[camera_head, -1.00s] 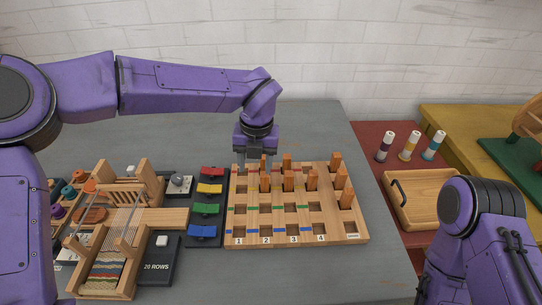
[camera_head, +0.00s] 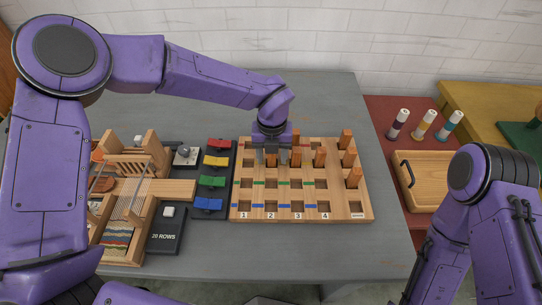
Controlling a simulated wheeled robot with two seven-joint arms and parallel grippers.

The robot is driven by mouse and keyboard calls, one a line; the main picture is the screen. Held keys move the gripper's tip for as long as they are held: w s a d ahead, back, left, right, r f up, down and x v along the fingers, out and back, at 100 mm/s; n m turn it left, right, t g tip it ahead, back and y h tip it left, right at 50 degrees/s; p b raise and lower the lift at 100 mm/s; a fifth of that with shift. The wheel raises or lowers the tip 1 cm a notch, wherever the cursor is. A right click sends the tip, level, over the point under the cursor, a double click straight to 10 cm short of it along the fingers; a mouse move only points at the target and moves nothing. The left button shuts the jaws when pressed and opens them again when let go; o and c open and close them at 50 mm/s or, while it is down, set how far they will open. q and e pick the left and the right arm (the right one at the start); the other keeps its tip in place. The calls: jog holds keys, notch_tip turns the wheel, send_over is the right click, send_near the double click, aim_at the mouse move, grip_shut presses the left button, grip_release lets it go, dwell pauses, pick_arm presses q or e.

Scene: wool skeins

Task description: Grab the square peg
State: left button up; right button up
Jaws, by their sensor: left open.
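The wooden peg board (camera_head: 338,213) has square holes in rows, marked 1 to 4 at the front. Several orange-brown square pegs stand upright in it, among them one at the middle (camera_head: 319,157) and a few in the right column (camera_head: 353,178). My left gripper (camera_head: 271,159) points down over the board's back-left part. It is open, with its fingers low beside a peg (camera_head: 271,160) that they partly hide. I cannot tell whether they touch it. My right arm is at the lower right, with its gripper out of view.
A panel with red, yellow, green and blue tabs (camera_head: 211,182) lies left of the board. Beyond it are a small loom (camera_head: 125,205) and a dark "20 ROWS" box (camera_head: 168,237). A wooden tray (camera_head: 433,182) and wool spools (camera_head: 424,125) stand on the red surface at right.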

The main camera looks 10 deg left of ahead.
pick_arm(q)
jog(key=c, duration=1)
